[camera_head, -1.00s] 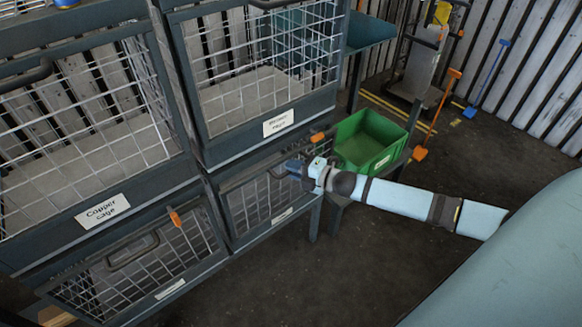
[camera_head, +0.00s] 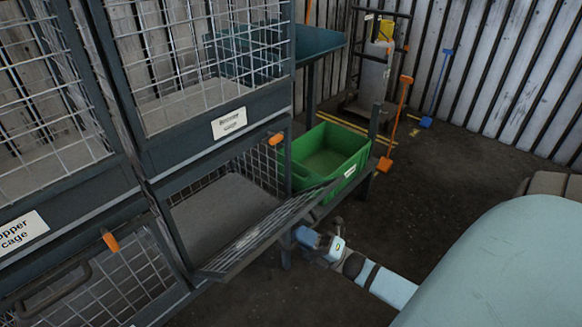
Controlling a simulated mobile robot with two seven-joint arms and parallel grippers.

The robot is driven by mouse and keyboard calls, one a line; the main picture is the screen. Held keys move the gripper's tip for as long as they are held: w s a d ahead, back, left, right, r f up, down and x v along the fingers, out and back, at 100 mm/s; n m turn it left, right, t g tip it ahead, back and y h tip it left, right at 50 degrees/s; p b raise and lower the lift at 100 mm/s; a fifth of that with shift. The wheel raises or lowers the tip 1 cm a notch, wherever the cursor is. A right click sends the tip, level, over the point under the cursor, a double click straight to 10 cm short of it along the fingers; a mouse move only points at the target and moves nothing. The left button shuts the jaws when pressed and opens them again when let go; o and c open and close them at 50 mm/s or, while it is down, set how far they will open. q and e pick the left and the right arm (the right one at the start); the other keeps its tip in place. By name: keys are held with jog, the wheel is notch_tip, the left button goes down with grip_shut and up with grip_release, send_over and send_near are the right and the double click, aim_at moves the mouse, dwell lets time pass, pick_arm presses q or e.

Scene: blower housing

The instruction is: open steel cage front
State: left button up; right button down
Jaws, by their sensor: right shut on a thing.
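The steel cage front (camera_head: 262,240) is a dark-framed wire mesh panel on the lower right cage. It is tilted down and outward from its opening, and the grey floor inside (camera_head: 225,215) shows. Its label cannot be seen now. My right gripper (camera_head: 303,237) is at the outer side of the lowered front, shut on its handle; the front's edge hides the grip itself. An orange latch (camera_head: 276,139) sits at the top right of the opening. My left gripper is not in view.
A green bin (camera_head: 330,152) stands on a low stand close beyond the front. An orange-handled tool (camera_head: 395,125) leans farther back.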

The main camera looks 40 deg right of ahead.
pick_arm(q)
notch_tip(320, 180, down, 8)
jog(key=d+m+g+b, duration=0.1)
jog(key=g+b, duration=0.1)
jog(key=b, duration=0.6)
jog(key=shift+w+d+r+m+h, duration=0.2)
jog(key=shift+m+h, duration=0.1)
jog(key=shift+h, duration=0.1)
pick_arm(e)
jog(key=s+f+n+y, duration=0.1)
jog(key=s+f, duration=0.4)
jog(key=f, duration=0.7)
jog(key=shift+s+d+n+t+y, duration=0.15)
jog(key=shift+n+t+y, duration=0.25)
jog(key=shift+y, duration=0.4)
jog(key=c, duration=1.1)
grip_release()
jog(key=shift+r, duration=0.1)
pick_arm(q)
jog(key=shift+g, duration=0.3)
pick_arm(e)
jog(key=shift+s, duration=0.1)
pick_arm(q)
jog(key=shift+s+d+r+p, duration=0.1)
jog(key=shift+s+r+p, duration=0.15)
jog(key=shift+p, duration=0.3)
pick_arm(e)
jog(key=shift+v, duration=7)
